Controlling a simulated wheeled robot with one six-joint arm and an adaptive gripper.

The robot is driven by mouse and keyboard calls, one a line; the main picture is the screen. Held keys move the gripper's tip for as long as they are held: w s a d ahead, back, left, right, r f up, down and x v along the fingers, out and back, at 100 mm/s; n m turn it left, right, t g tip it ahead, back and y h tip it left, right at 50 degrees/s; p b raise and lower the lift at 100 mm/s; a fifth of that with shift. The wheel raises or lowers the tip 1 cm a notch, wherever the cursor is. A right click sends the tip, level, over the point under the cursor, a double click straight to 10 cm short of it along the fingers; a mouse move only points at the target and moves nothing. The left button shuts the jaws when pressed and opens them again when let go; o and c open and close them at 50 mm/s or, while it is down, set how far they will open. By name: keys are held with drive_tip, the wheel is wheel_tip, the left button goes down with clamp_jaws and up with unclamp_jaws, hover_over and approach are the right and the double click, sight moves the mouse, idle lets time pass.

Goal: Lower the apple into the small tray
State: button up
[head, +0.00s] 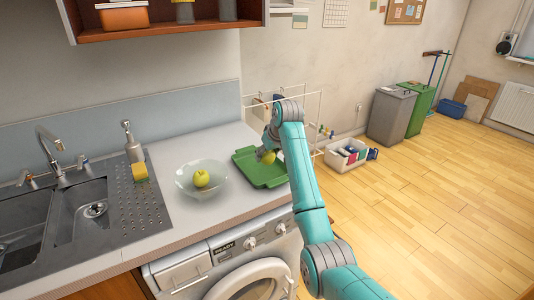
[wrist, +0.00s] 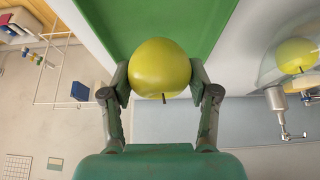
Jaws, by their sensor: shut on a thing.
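My gripper (wrist: 159,86) is shut on a yellow-green apple (wrist: 160,62), one finger on each side, its stem showing. In the head view the held apple (head: 268,157) is partly hidden by my gripper (head: 267,147) and shows against the far part of the small green tray (head: 262,180). The tray lies on the counter's right end; its green floor also shows behind the apple in the wrist view (wrist: 120,22). I cannot tell how much gap is left between apple and tray.
A glass bowl (head: 184,188) with another yellow-green apple (head: 201,178) stands left of the tray. Further left are a sponge (head: 140,172), a soap dispenser (head: 132,145) and the sink. A white wire rack (head: 321,120) stands behind my arm, beyond the counter's right end.

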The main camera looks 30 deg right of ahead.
sight(271, 158)
drive_tip(key=shift+f, duration=2.7)
idle(2.0)
drive_tip(key=o, duration=1.3)
drive_tip(key=shift+r, duration=0.1)
drive_tip(key=v, duration=1)
drive_tip(key=shift+s+r, duration=0.15)
drive_tip(key=shift+r, duration=0.1)
drive_tip(key=shift+s+r, duration=0.35)
drive_tip(key=shift+r, duration=0.15)
